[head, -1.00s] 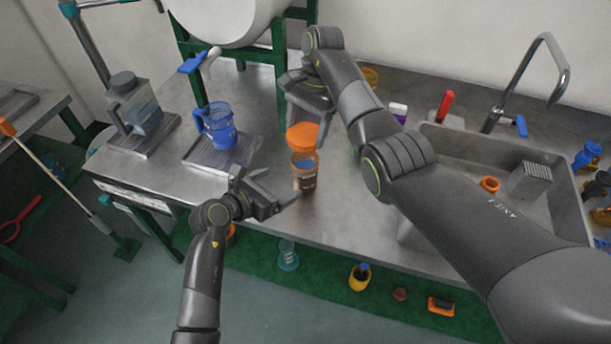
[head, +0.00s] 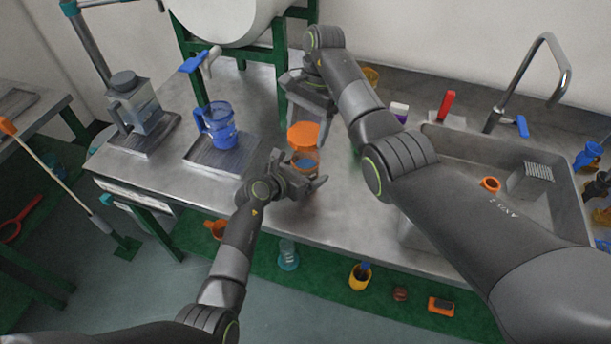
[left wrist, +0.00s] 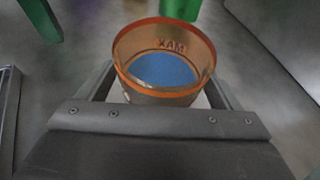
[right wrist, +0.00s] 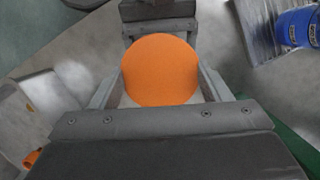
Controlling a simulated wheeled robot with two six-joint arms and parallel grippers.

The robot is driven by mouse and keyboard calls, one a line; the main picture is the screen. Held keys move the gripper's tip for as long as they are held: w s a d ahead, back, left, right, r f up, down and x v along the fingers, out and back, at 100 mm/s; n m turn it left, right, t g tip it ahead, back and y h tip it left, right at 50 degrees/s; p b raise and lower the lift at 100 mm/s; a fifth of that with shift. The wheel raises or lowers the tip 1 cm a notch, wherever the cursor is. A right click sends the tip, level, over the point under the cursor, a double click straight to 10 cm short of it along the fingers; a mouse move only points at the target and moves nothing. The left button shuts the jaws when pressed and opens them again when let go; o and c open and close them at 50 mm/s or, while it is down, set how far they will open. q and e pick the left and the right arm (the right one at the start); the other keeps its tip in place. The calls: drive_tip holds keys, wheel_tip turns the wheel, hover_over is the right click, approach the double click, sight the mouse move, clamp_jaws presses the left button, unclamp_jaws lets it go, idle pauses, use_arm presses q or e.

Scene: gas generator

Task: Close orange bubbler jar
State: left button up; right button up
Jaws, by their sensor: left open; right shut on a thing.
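The orange bubbler jar (head: 306,163) is a clear orange-tinted cup upright on the metal bench, partly hidden by my left gripper (head: 300,171). In the left wrist view the jar (left wrist: 165,65) is open, with an orange rim and blue contents, and sits between the open fingers. My right gripper (head: 304,112) is shut on the round orange lid (head: 303,134), which it holds above the jar. In the right wrist view the lid (right wrist: 160,70) fills the space between the fingers, its flat top showing; it hides the jar there.
A blue pitcher (head: 218,127) stands on a metal tray (head: 208,162) to the left. A clear container (head: 138,100) is further left. The sink (head: 465,150) is at right, behind my right arm. A green frame with a white tank (head: 228,18) stands behind.

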use_arm(q)
drive_tip(key=shift+c, duration=0.4)
drive_tip(key=c, duration=1.4)
use_arm(e)
drive_tip(key=shift+f, duration=2.45)
drive_tip(key=shift+f, duration=0.9)
drive_tip(key=shift+f, duration=0.5)
use_arm(q)
clamp_jaws()
use_arm(e)
drive_tip(key=m+t, duration=0.1)
drive_tip(key=m, duration=0.5)
drive_tip(key=shift+s+m+y, duration=0.1)
drive_tip(key=shift+m+y, duration=0.2)
drive_tip(key=shift+y, duration=0.1)
